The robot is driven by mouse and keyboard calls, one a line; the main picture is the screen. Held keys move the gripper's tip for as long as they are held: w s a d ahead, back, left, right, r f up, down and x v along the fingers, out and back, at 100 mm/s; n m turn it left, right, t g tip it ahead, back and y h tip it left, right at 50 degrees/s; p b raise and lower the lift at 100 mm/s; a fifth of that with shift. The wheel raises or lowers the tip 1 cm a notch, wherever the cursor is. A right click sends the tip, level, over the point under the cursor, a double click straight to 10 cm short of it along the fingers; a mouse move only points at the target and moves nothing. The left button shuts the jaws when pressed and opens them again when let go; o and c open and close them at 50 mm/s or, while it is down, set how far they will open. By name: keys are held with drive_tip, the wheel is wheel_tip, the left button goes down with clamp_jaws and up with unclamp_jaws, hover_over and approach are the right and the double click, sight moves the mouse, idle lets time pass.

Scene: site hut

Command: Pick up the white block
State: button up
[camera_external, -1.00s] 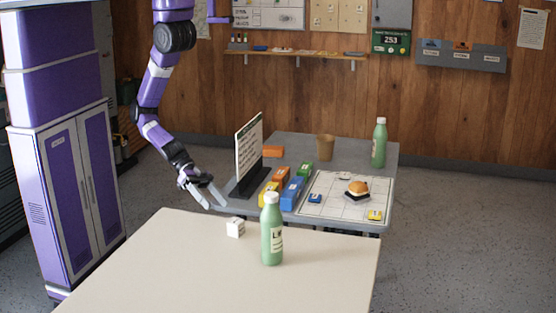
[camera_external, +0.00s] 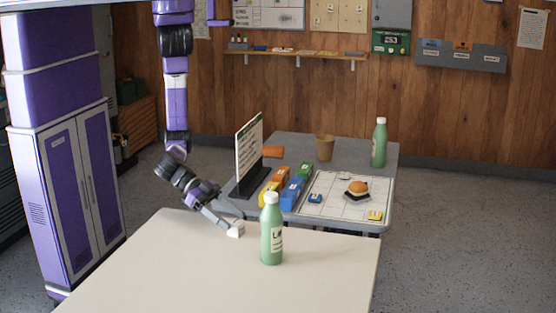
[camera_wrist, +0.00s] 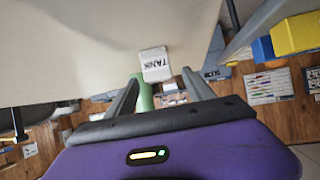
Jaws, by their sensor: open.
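The white block (camera_external: 236,231) sits near the far left edge of the cream table (camera_external: 210,275) in the external view. In the wrist view the white block (camera_wrist: 155,64) shows the dark word "TANK". My gripper (camera_external: 230,224) is low at the block, on its far left side, and partly covers it from above. In the wrist view my gripper (camera_wrist: 160,79) is open, with the block just beyond and between its two fingertips. I cannot tell whether a finger touches the block. Nothing is held.
A green bottle (camera_external: 271,235) stands on the cream table to the right of the block. The cream table's front is clear.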

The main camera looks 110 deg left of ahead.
sight(242, 227)
drive_tip(key=x, duration=0.5)
drive_tip(key=shift+w+f+p, duration=0.25)
drive_tip(key=shift+p, duration=0.05)
clamp_jaws()
